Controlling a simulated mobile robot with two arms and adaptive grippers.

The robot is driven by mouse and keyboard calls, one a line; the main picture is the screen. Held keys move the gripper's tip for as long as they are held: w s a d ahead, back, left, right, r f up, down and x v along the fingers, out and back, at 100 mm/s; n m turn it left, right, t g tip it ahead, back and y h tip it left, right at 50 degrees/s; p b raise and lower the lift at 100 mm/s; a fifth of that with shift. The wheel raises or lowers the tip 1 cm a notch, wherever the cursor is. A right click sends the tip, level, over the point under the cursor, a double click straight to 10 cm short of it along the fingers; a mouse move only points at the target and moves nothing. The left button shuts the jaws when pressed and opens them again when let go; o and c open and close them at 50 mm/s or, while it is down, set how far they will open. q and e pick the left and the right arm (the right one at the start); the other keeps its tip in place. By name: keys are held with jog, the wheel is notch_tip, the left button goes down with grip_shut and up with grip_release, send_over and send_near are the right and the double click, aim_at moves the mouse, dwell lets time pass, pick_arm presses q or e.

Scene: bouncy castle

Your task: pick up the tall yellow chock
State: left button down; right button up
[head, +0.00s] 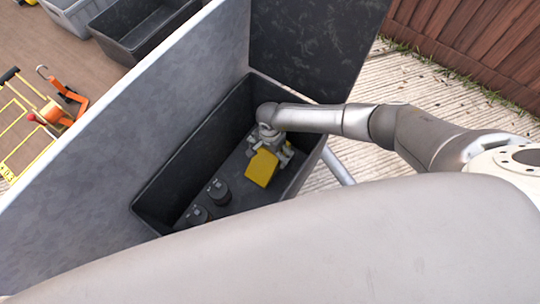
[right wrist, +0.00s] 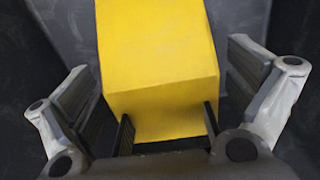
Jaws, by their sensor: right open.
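The tall yellow chock (head: 262,168) is in a dark box (head: 165,190), near its right end in the head view. My right gripper (head: 270,150) reaches down into the box at the chock. In the right wrist view the yellow chock (right wrist: 158,70) lies between the two open fingers of my right gripper (right wrist: 165,110). Gaps show between the chock and the outer finger pads on both sides. The chock's far end runs out of the wrist view's top edge. My left gripper is not in view.
Two dark round objects (head: 219,192) stand in the box left of the chock. A tall grey panel (head: 130,130) rises along the box's far side, and a dark panel (head: 310,45) behind its right end. An orange tool (head: 75,98) and grey bins (head: 140,28) lie beyond.

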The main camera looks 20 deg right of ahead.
jog(key=c, duration=1.4)
jog(key=shift+r, duration=0.2)
